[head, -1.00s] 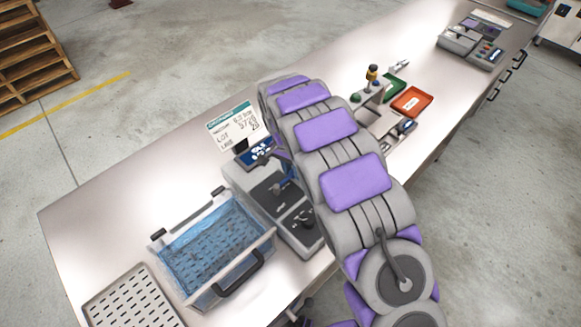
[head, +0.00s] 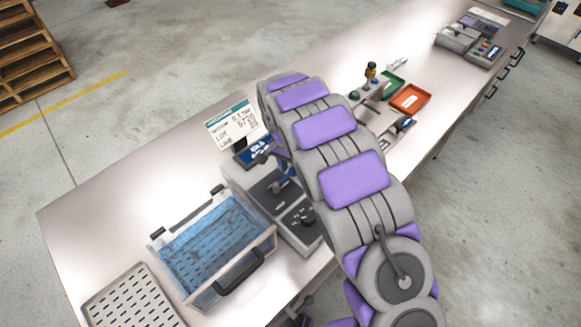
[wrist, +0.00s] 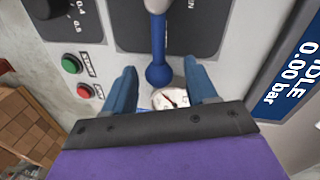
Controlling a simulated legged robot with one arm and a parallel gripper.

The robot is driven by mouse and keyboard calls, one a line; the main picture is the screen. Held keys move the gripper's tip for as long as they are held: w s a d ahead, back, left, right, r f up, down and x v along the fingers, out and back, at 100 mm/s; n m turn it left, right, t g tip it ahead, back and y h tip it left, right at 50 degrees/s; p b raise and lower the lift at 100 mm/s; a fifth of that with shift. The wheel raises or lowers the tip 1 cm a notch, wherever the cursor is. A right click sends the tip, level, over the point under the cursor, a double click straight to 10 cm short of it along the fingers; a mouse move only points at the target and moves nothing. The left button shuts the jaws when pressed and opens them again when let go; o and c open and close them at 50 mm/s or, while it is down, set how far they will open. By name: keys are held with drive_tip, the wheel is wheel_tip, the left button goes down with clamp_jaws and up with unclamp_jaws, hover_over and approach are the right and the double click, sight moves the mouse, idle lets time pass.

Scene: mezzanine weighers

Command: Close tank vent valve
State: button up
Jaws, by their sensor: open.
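A blue lever with a round knob (wrist: 158,76), which looks like the vent valve handle, lies on the dark panel of the grey tester (wrist: 250,50). No label on it is readable. My gripper (wrist: 160,70) is open, its two blue fingers on either side of the knob in the wrist view, with a visible gap on each side. Depth between fingers and knob is hard to judge. In the head view my gripper (head: 286,180) is low over the tester (head: 308,240), mostly behind my arm. The clear tank (head: 215,250) with blue water stands left of the tester.
The wrist view shows a round gauge (wrist: 170,98), green button (wrist: 72,64), red button (wrist: 85,90) and display (wrist: 290,70) reading IDLE 0.00 bar. A perforated tray (head: 130,300) lies front left. Green (head: 391,87) and orange (head: 410,99) trays lie farther right.

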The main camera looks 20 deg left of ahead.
drive_tip(key=w+a+r+p, duration=0.1)
drive_tip(key=a+r+p, duration=0.1)
drive_tip(key=r, duration=1.4)
drive_tip(key=shift+a+r, duration=0.4)
drive_tip(key=shift+a, duration=0.25)
